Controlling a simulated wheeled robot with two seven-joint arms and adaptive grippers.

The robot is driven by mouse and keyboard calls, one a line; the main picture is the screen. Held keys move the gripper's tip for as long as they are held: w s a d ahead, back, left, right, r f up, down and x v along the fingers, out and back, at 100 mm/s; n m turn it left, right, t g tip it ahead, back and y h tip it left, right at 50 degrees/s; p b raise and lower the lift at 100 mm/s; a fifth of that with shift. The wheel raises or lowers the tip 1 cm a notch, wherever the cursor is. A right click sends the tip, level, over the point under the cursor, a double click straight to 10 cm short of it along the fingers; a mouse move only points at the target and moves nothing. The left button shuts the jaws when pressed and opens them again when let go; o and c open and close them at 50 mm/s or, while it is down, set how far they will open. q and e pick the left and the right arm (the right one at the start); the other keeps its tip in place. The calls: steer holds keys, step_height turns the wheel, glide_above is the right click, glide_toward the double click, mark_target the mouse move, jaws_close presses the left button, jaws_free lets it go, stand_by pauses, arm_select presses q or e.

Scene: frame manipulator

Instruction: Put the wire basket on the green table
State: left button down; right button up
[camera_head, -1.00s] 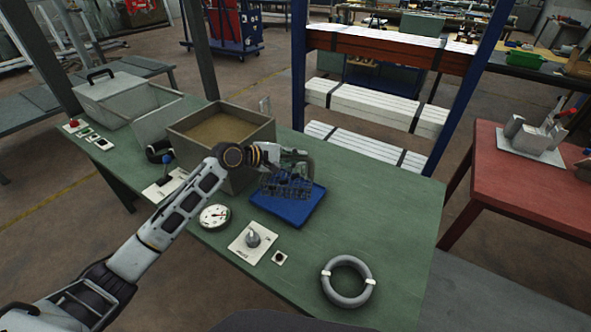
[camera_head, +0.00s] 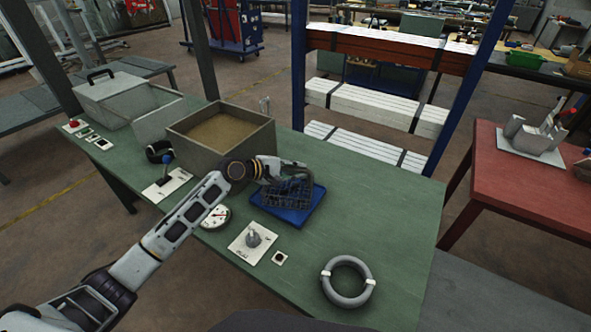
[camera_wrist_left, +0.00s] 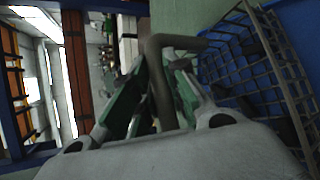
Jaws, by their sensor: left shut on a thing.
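The dark wire basket (camera_head: 288,197) is in the head view on or just over the blue tray (camera_head: 266,214), which lies on the green table (camera_head: 385,225). My left gripper (camera_head: 301,170) is at the top of the basket, shut on its handle. In the left wrist view the handle (camera_wrist_left: 158,75) passes between the two fingers (camera_wrist_left: 160,105), and the basket mesh (camera_wrist_left: 262,62) hangs to the right against the blue tray. I cannot tell whether the basket's bottom touches the tray. My right gripper is not in view.
A grey open box (camera_head: 245,135) stands just behind my left arm. A round gauge (camera_head: 214,217), a knob plate (camera_head: 252,241) and a grey ring (camera_head: 348,281) lie on the table. A blue-posted rack (camera_head: 300,70) stands behind. The table's right part is mostly clear.

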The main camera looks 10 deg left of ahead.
arm_select(q)
steer(key=c, duration=1.4)
jaws_free()
steer(key=shift+a+r, duration=0.1)
steer(key=b+v, duration=0.1)
steer(key=v, duration=1.1)
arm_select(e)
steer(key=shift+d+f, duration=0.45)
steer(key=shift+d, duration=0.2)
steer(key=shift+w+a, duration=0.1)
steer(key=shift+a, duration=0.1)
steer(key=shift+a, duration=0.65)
